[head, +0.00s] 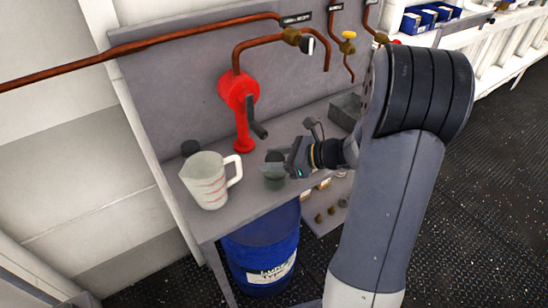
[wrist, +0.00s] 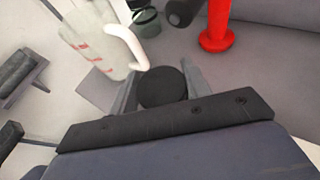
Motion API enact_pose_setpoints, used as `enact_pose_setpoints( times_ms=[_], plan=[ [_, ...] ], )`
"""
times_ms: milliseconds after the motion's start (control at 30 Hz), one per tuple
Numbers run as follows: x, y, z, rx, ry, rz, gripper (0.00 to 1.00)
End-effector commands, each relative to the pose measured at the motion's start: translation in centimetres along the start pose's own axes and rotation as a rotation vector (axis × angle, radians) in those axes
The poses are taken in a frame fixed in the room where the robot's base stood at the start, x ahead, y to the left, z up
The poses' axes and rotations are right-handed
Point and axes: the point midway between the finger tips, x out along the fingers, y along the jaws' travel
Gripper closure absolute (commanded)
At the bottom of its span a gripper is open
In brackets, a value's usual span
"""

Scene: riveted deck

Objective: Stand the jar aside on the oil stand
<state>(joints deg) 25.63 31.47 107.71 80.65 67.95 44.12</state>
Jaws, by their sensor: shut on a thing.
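A small dark jar (head: 275,182) is upright between the fingers of my gripper (head: 274,167), over the right part of the grey stand (head: 245,198). In the wrist view its round black lid (wrist: 162,88) shows between the two fingers, and my gripper (wrist: 163,82) is shut on it. The lower jar is partly hidden, and I cannot tell whether it touches the stand top. A white measuring jug (head: 208,182) with red marks stands left of the jar; it also shows in the wrist view (wrist: 92,45).
A red hand pump (head: 241,105) stands behind the jar. Another dark container (head: 190,147) is behind the jug. A grey box (head: 345,108) sits at the stand's far end. A blue drum (head: 262,252) is below. Copper pipes (head: 190,36) run along the back panel.

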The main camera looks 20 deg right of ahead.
Motion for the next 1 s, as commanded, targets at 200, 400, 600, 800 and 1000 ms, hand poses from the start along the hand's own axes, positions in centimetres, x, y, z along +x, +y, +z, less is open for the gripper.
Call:
enact_pose_setpoints(
  times_ms=[200,400,600,800,1000],
  plan=[
    [0.1,0.0,-0.3,0.000,0.000,0.000,0.52],
    [0.1,0.0,-0.3,0.000,0.000,0.000,0.35],
    [0.1,0.0,-0.3,0.000,0.000,0.000,0.32],
    [-0.4,-0.1,0.1,0.000,-0.001,-0.002,0.32],
    [-3.8,-0.1,0.0,0.000,-0.001,-0.006,0.32]
  ],
)
